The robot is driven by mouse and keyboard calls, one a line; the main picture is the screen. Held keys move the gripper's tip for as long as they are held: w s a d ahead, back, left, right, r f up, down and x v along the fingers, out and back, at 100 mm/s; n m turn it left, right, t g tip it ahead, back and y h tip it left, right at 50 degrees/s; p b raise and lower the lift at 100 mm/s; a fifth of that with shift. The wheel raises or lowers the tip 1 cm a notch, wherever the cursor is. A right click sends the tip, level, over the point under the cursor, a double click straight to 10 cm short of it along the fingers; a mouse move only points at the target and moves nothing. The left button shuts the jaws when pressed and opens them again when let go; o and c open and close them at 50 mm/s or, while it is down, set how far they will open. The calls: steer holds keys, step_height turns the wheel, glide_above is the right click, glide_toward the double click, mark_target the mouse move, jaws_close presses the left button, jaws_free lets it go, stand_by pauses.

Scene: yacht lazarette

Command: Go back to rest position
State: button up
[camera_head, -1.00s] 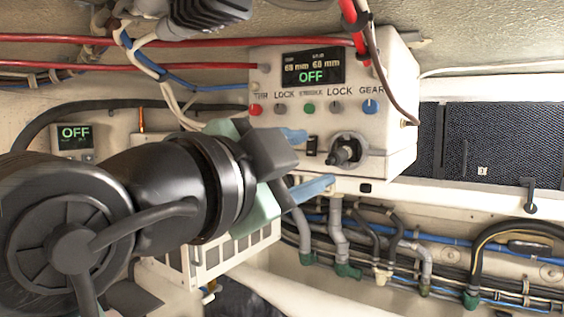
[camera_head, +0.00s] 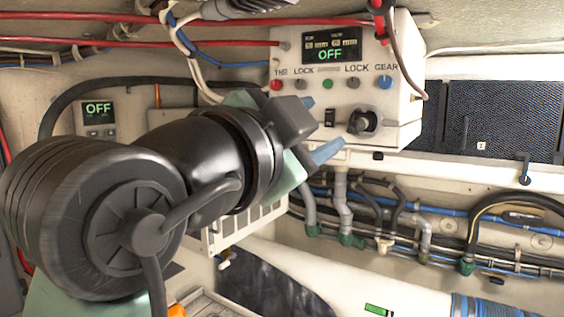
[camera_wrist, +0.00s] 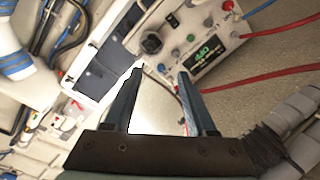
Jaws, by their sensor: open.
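My gripper (camera_head: 318,128) is open and empty in the head view, its blue fingertips a little in front of and left of the white control box (camera_head: 405,105). The box carries a dark display (camera_head: 331,45) reading OFF, a row of coloured buttons and a black rotary knob (camera_head: 362,123). In the wrist view the two fingers (camera_wrist: 158,98) stand apart with nothing between them. The control box also shows there, tilted, beyond the fingertips (camera_wrist: 205,40). My wrist hides part of the wall left of the box.
A small panel (camera_head: 98,112) reading OFF is on the left wall. Red cables (camera_head: 150,18) run overhead. Grey pipes and hoses (camera_head: 343,205) run below the box. A dark mesh panel (camera_head: 505,115) is at the right. Open space lies in front of the mesh panel.

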steer(key=s+a+r+n+t+y, duration=0.1)
steer(key=s+a+n+t+y, duration=0.2)
steer(key=s+n+t+y, duration=0.2)
steer(key=s+a+r+n+t+y+b, duration=0.1)
steer(key=s+a+n+t+y, duration=0.2)
steer(key=n, duration=0.8)
steer(key=s+t+y, duration=0.2)
steer(key=s+t, duration=0.1)
steer(key=shift+s+r+n+t+y, duration=0.3)
steer(key=shift+s+n+t, duration=0.1)
steer(key=shift+w+d, duration=0.1)
